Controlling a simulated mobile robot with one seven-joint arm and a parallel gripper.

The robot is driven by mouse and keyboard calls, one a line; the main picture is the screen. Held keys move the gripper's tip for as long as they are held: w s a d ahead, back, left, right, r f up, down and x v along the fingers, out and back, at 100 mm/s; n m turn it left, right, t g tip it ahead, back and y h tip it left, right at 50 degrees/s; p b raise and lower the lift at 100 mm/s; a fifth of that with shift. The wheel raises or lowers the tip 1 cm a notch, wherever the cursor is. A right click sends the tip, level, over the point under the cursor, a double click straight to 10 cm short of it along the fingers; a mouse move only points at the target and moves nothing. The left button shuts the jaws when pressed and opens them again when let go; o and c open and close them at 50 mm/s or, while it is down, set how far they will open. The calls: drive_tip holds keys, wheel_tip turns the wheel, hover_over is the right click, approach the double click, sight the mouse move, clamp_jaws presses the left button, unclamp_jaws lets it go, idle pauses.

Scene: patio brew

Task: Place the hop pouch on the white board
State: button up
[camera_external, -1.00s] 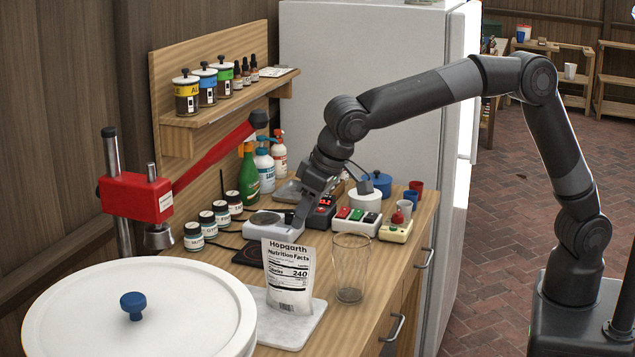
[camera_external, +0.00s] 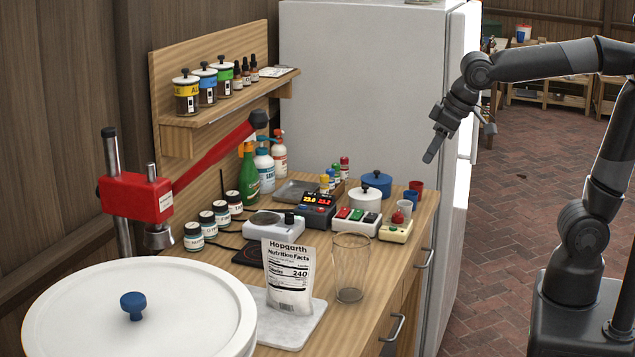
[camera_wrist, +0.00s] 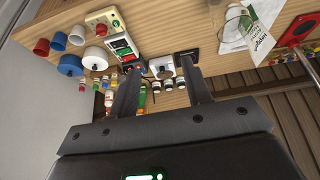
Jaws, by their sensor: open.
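The hop pouch (camera_external: 289,278), a white bag labelled Hopgarth with a nutrition panel, stands upright on the white board (camera_external: 296,337) near the front of the counter. In the wrist view the pouch (camera_wrist: 262,40) shows at the upper right. My gripper (camera_external: 431,156) is raised in front of the fridge, right of and well above the pouch, not touching it. In the wrist view its two fingers are apart, with nothing held between them (camera_wrist: 157,82).
A clear glass (camera_external: 350,270) stands just right of the pouch. A large white-lidded vessel (camera_external: 190,310) is at the front left, with a red lever press (camera_external: 135,197) behind it. A scale (camera_external: 265,222), controllers (camera_external: 317,207) and pots (camera_external: 365,197) crowd the counter's back.

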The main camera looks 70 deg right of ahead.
drive_tip(key=s+d+f, duration=0.3)
drive_tip(key=s, duration=0.4)
drive_tip(key=s+d+f, duration=0.3)
drive_tip(key=s+d, duration=0.1)
drive_tip(key=s, duration=0.3)
drive_tip(key=shift+t, duration=0.3)
